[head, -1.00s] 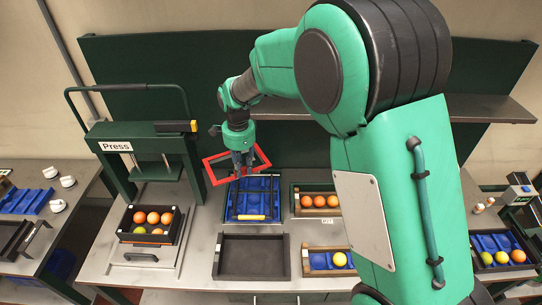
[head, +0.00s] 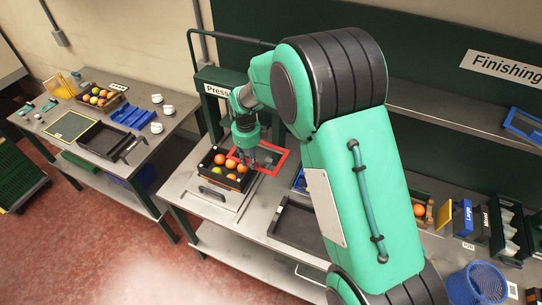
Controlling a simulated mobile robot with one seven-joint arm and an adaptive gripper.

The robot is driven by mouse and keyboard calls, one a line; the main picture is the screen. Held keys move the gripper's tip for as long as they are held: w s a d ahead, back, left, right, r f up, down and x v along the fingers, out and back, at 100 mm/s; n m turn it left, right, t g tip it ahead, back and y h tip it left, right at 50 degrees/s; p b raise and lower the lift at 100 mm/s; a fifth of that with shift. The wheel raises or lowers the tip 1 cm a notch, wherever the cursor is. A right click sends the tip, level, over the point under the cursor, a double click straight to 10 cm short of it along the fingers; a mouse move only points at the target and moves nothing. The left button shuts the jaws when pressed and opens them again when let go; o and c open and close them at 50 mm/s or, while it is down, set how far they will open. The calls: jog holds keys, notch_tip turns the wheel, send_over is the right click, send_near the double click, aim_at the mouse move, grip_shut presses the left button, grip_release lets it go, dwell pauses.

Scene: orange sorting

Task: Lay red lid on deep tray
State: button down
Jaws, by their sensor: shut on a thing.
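My gripper (head: 252,164) is shut on the red lid (head: 282,160), a red rectangular frame with a dark middle. The lid is held beside and partly over the right side of a black, deep-looking tray (head: 207,186) at the press. Several oranges (head: 218,159) and a yellow-green fruit lie in this tray. The lid's left edge appears close to the fruit; whether it touches is not clear. My gripper hides part of the lid.
The press frame (head: 213,105) stands behind the tray. An empty black tray (head: 275,231) lies to the right, partly behind my arm. A left side table (head: 75,150) holds more trays, fruit and white cups. A blue basket (head: 476,285) is at lower right.

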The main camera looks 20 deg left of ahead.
jog(key=s+a+f+p, duration=0.1)
jog(key=s+a, duration=0.1)
jog(key=a, duration=1.3)
jog(key=shift+s+a+f, duration=0.2)
jog(key=shift+s+f, duration=0.1)
jog(key=shift+f, duration=0.05)
jog(key=shift+f, duration=0.1)
jog(key=shift+f, duration=1.65)
jog(key=shift+f+b, duration=1.2)
jog(key=shift+f, duration=0.35)
jog(key=shift+f, duration=0.1)
jog(key=shift+b, duration=0.4)
jog(key=c, duration=1.4)
grip_release()
jog(key=shift+c, duration=0.2)
